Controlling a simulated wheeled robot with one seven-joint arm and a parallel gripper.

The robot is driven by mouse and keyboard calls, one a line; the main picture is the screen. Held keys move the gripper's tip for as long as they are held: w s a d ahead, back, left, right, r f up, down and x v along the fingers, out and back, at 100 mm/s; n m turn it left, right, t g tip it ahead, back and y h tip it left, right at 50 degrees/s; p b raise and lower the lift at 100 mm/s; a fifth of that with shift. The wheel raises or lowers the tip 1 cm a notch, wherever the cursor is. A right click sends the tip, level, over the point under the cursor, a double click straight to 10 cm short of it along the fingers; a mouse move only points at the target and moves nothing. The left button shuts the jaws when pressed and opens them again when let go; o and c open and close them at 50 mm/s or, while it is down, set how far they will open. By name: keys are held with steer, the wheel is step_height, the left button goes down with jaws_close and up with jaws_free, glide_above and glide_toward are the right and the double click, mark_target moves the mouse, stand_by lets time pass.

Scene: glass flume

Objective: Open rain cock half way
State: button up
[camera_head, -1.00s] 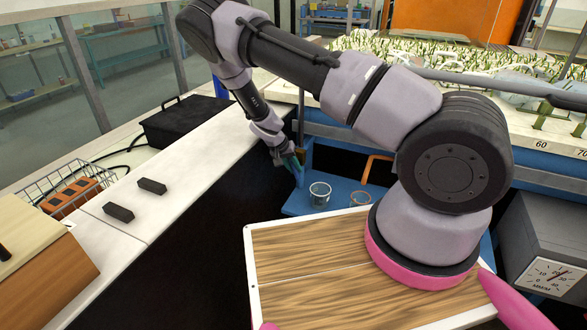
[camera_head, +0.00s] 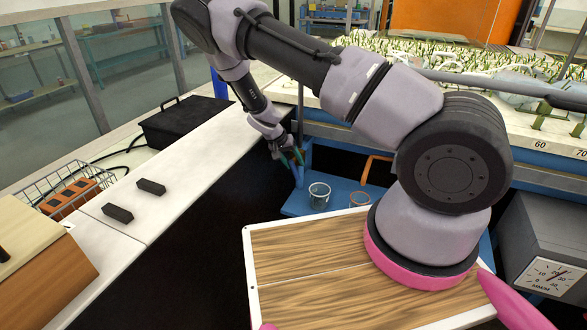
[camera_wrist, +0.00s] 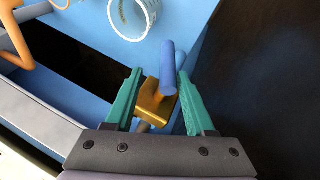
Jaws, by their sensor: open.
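The rain cock shows in the wrist view as a brass body (camera_wrist: 152,101) with a blue lever handle (camera_wrist: 168,68). My gripper (camera_wrist: 158,88) is open, its two green fingers on either side of the cock. The handle stands between the fingertips, close to the right finger; I cannot tell whether they touch. In the head view my gripper (camera_head: 290,157) is beside the bench's dark side, at the left end of the blue shelf. The cock is too small there to make out clearly.
A grey dial box (camera_head: 545,250) is at right. The white bench (camera_head: 185,165) runs along the left.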

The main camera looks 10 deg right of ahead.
mark_target(294, 162)
step_height(294, 162, up, 7)
steer(key=shift+r, duration=0.15)
steer(key=shift+r, duration=0.1)
